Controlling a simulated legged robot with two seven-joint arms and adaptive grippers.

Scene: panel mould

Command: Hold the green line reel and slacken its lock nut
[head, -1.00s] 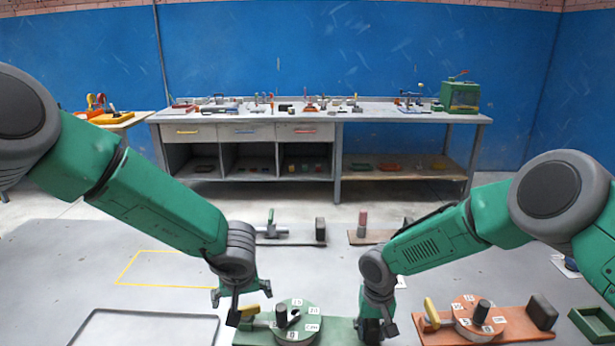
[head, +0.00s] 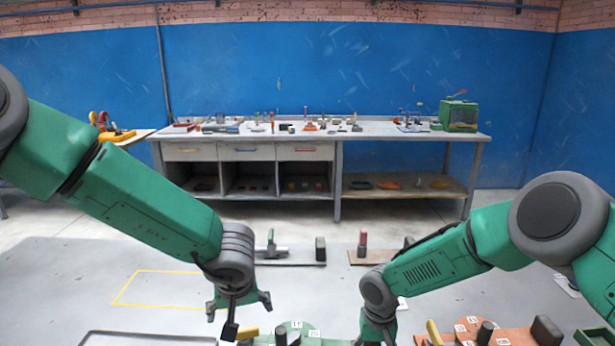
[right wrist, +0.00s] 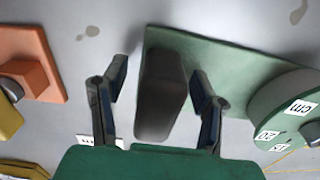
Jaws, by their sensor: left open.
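The green line reel (head: 310,331) stands on a green base at the bottom edge of the head view, partly cut off. It has white labels, and a dark upright knob (head: 281,333) shows on its top; I cannot tell if that is the lock nut. In the right wrist view the reel (right wrist: 270,108) is at the right, on the green base plate (right wrist: 215,62). My left gripper (head: 238,306) is open and empty, above and left of the reel. My right gripper (right wrist: 160,82) is open, its fingers either side of the dark block (right wrist: 158,105) on the plate's end.
An orange reel (head: 468,331) on an orange base lies to the right, with a yellow handle (head: 434,332) and a dark block (head: 546,331). A yellow outlined area (head: 160,270) on the grey surface is clear. A workbench (head: 330,130) stands behind.

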